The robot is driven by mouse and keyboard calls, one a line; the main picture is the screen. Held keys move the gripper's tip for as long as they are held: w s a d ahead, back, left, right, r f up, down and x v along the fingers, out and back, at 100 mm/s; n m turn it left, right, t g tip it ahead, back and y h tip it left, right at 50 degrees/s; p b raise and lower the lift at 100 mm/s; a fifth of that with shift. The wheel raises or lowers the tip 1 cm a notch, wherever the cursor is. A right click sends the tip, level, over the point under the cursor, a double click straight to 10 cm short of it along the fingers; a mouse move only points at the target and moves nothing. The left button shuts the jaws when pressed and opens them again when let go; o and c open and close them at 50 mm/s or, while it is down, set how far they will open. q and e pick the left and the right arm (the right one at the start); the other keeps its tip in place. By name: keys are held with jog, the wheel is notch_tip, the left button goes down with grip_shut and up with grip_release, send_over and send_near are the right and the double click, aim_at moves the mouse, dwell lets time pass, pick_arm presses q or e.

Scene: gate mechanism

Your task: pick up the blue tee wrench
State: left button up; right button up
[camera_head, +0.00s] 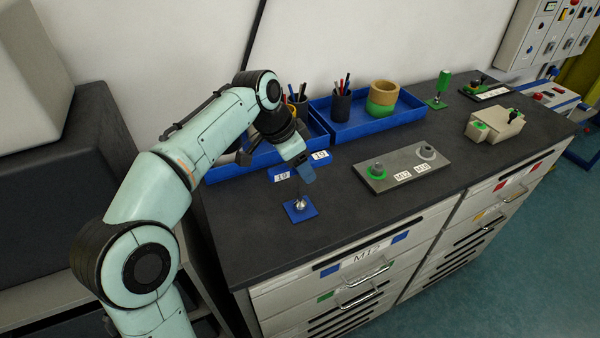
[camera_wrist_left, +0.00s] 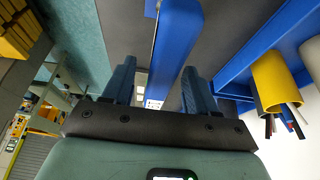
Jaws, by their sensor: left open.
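The blue blocks (camera_head: 281,175) carry labels reading 10 and 13. My right gripper is not in view.
A small blue plate (camera_head: 293,216) with a silver fitting lies in front of the gripper. A grey plate (camera_head: 398,184) with two round fittings lies to the right. Blue trays (camera_head: 352,132) with pen cups stand behind.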

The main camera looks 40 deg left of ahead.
pick_arm(q)
jog(key=shift+c, duration=0.3)
grip_shut()
jog(key=shift+r, duration=0.1)
